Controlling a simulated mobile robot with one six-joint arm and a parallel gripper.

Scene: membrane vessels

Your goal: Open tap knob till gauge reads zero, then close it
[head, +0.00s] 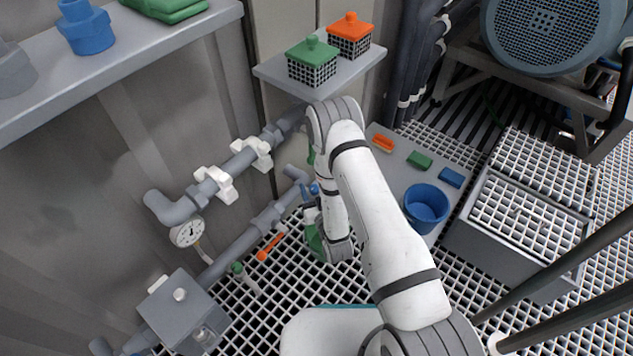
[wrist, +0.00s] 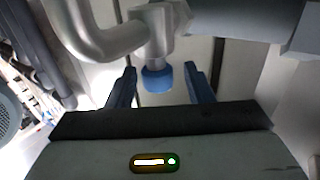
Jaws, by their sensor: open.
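A round white gauge (head: 187,232) hangs under the upper grey pipe at the left in the head view; its needle is too small to read. A blue knob (wrist: 157,79) sits under a metal pipe fitting (wrist: 155,28) in the wrist view. My gripper (wrist: 161,69) is open, with one blue finger on each side of the knob and a gap visible at both sides. I cannot tell how deep the knob lies between the fingers. In the head view my gripper (head: 311,193) is by the lower pipe, partly hidden by my arm, and the knob cannot be made out.
An orange-handled valve (head: 270,245) and a green-topped one (head: 240,270) stand near the lower pipe. A grey box (head: 183,310) is at lower left. A shelf (head: 275,72) with two lidded baskets is above. A blue bucket (head: 426,207) stands right of my arm.

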